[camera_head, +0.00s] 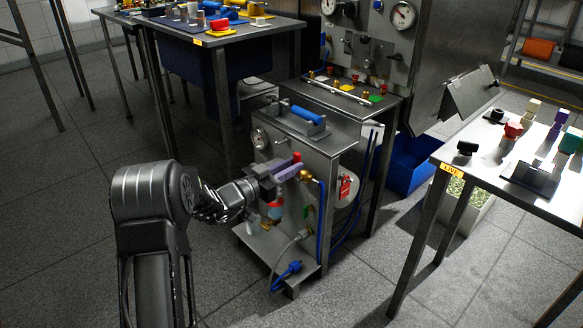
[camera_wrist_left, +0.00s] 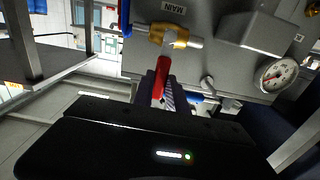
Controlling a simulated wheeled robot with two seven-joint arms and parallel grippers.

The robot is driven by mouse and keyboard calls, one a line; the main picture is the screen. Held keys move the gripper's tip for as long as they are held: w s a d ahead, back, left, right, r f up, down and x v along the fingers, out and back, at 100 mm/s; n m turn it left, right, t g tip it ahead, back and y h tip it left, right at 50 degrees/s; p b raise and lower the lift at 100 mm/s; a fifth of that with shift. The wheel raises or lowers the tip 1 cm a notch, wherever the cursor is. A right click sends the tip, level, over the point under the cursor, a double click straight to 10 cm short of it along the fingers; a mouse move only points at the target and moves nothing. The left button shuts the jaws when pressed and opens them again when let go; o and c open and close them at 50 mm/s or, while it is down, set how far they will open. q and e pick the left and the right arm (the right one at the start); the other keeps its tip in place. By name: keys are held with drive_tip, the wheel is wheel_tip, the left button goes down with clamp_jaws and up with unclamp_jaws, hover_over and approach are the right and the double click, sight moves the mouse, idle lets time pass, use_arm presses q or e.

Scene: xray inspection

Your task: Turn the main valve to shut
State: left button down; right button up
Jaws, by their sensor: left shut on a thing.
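The main valve shows in the left wrist view as a brass body (camera_wrist_left: 168,36) on a pale pipe, beside a plate reading MAIN (camera_wrist_left: 174,8). Its red lever (camera_wrist_left: 162,72) runs from the brass body towards my gripper, roughly crosswise to the pipe in that picture. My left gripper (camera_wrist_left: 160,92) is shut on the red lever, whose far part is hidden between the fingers. In the head view the left gripper (camera_head: 288,169) reaches the front of the steel cart, its purplish fingers beside a bit of red and a brass fitting (camera_head: 305,175). My right gripper is not in view.
The steel cart (camera_head: 335,146) carries a blue-handled item (camera_head: 307,114), a gauge (camera_head: 260,139), blue hoses and a red tag (camera_head: 345,187). A table (camera_head: 545,204) with small objects stands at right, another at back left. Open floor lies in front.

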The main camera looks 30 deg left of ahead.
use_arm(q)
drive_tip(key=c, duration=1.3)
unclamp_jaws()
drive_tip(key=shift+s, duration=0.1)
drive_tip(key=p+v, duration=0.2)
drive_tip(key=v, duration=0.5)
drive_tip(key=shift+s+f, duration=0.1)
drive_tip(key=shift+s, duration=0.2)
